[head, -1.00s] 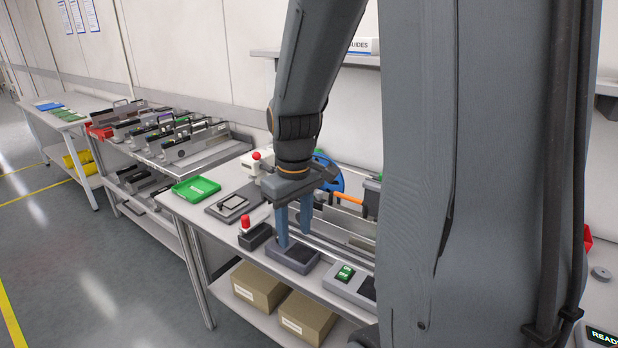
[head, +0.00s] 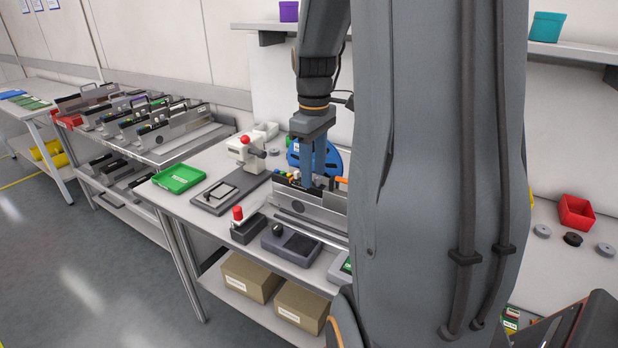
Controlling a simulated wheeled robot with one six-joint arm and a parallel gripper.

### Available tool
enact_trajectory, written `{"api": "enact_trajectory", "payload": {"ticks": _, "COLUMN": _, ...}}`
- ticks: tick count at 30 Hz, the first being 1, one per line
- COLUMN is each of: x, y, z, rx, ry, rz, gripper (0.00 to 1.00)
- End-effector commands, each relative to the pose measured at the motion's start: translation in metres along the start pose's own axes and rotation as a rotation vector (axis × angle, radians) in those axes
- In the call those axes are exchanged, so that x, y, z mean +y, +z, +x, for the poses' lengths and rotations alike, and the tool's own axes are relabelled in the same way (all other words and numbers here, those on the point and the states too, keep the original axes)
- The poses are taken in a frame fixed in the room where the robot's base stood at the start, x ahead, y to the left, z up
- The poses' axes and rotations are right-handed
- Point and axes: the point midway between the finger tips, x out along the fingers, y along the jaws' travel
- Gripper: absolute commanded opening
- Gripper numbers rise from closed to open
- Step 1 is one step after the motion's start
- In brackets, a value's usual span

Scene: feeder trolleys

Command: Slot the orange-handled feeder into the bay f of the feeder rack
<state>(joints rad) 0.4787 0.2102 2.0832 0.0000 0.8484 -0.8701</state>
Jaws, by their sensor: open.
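The orange handle of the orange-handled feeder (head: 342,180) shows as a small piece just right of my gripper, among a group of feeders on the bench. The rest of that feeder is hidden by my arm and a grey side plate (head: 300,207). My gripper (head: 313,182) points down at the back of this group, its fingers apart, with the orange handle close to its right. I cannot tell whether the fingers touch anything. A rack of several feeders with a grey side plate (head: 188,132) stands on the trolley at the left. No bay letters can be read.
A green tray (head: 179,178), a grey device with a red knob (head: 243,226), a white press-like device (head: 243,149) and a blue reel (head: 300,155) stand on the bench. Cardboard boxes (head: 250,277) are on the lower shelf. My arm blocks the bench's middle right.

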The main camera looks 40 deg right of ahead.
Motion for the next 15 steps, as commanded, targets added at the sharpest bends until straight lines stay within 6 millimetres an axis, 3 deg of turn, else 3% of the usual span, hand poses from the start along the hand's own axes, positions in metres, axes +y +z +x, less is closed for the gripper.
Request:
{"api": "enact_trajectory", "payload": {"ticks": 11, "x": 0.001, "y": -0.003, "z": 0.025, "rx": -0.002, "ry": -0.003, "rz": 0.0, "gripper": 0.41}}
{"api": "enact_trajectory", "payload": {"ticks": 15, "x": 0.001, "y": -0.003, "z": 0.043, "rx": -0.003, "ry": -0.003, "rz": 0.0, "gripper": 0.41}}
